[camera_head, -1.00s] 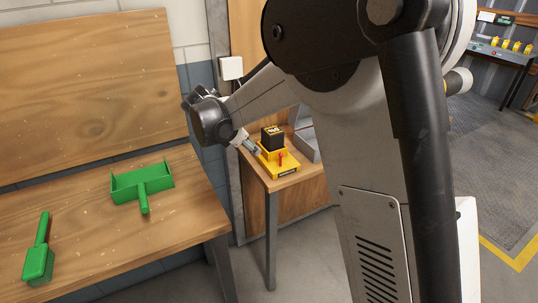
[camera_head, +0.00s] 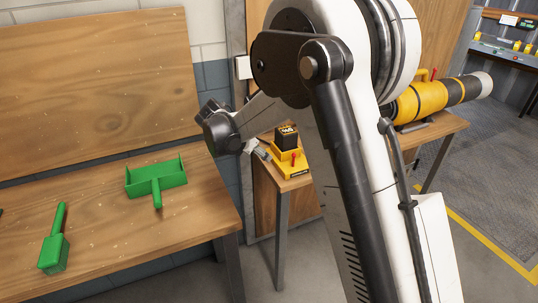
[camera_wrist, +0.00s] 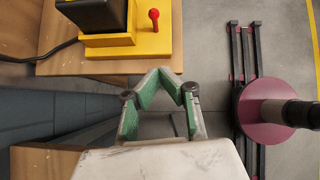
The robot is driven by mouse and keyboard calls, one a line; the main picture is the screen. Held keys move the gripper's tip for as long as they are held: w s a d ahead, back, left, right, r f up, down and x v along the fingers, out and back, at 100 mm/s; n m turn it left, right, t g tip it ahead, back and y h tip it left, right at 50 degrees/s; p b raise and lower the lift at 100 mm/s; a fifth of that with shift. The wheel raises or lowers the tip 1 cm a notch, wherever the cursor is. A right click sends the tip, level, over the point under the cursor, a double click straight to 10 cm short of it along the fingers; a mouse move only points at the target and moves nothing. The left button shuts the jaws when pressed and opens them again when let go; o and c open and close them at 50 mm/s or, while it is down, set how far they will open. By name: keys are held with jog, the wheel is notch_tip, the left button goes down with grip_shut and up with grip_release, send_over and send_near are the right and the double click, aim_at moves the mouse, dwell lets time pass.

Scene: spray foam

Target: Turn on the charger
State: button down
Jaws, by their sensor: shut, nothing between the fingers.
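The charger (camera_head: 291,164) is a yellow base with a black battery (camera_head: 286,138) seated on it and a small red lever (camera_head: 293,157) at its front. It stands on a small wooden table by the wall. In the wrist view the charger (camera_wrist: 125,45) is at the top left, with the red lever (camera_wrist: 154,17) on its right part. My gripper (camera_wrist: 167,72) is shut and empty, its green-lined fingers meeting just below the charger in the picture, apart from the lever. In the head view my gripper (camera_head: 263,154) is just left of the charger, partly hidden.
A black cable (camera_wrist: 57,50) runs left from the charger. A green dustpan-like tool (camera_head: 157,180) and a green handled tool (camera_head: 54,250) lie on the wooden bench (camera_head: 110,235). A yellow-black cylinder (camera_head: 430,98) lies on the table's right side.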

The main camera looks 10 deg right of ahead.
aim_at(293, 162)
jog(key=x, duration=0.8)
jog(key=shift+w+d+r, duration=0.2)
jog(key=shift+d+r, duration=0.2)
jog(key=shift+d, duration=0.1)
jog(key=shift+w+d+r, duration=0.25)
jog(key=shift+d+r, duration=0.1)
jog(key=shift+d, duration=0.15)
jog(key=shift+w+d+r+p, duration=0.25)
jog(key=shift+d+r+p, duration=0.1)
jog(key=shift+d, duration=0.2)
jog(key=shift+d, duration=0.25)
